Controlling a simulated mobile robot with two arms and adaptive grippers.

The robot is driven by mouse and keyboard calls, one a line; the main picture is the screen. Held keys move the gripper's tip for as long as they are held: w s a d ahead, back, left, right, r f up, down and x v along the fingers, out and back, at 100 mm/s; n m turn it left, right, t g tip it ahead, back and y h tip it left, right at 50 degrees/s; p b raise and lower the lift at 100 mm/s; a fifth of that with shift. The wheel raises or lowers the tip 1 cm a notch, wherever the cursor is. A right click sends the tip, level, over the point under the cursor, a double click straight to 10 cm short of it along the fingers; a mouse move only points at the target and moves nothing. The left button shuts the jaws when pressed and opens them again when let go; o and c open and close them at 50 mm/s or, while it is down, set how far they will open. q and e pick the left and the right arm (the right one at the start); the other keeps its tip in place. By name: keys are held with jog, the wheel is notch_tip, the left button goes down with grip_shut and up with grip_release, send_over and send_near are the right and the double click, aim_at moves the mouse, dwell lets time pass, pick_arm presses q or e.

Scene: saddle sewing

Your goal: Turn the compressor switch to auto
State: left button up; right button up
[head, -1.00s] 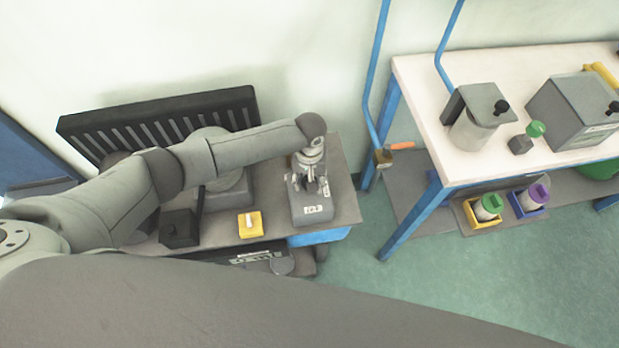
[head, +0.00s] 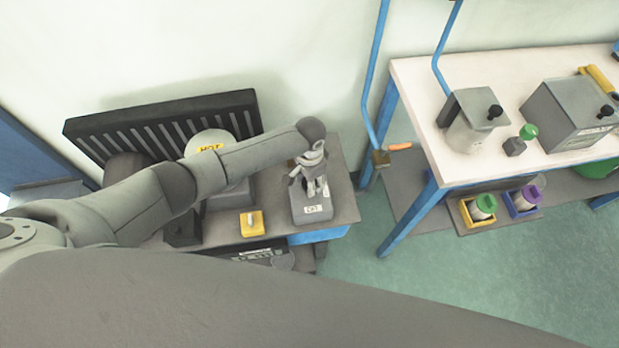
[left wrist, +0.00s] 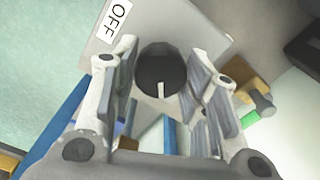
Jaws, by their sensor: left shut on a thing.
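The compressor switch is a grey box (head: 318,213) at the right end of the grey bench in the head view. In the left wrist view its dark round knob (left wrist: 158,66) sits between my left fingers, with a white mark pointing to the picture's bottom. An OFF label (left wrist: 117,17) lies at the upper left, away from the mark. No AUTO label is readable; the fingers may cover part of the box. My left gripper (head: 314,190) reaches down onto the box and is shut on the knob. My right gripper is not in view.
A yellow box with a small white lever (head: 252,224) and a black box (head: 182,228) stand left of the switch. A machine with a yellow HOT label (head: 210,148) is behind my arm. A white-topped table (head: 430,95) stands right, across a gap of green floor.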

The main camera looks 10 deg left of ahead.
pick_arm(q)
jog(key=m, duration=0.3)
jog(key=shift+m, duration=2.3)
jog(key=o, duration=1)
jog(key=shift+o, duration=0.2)
notch_tip(320, 180, up, 12)
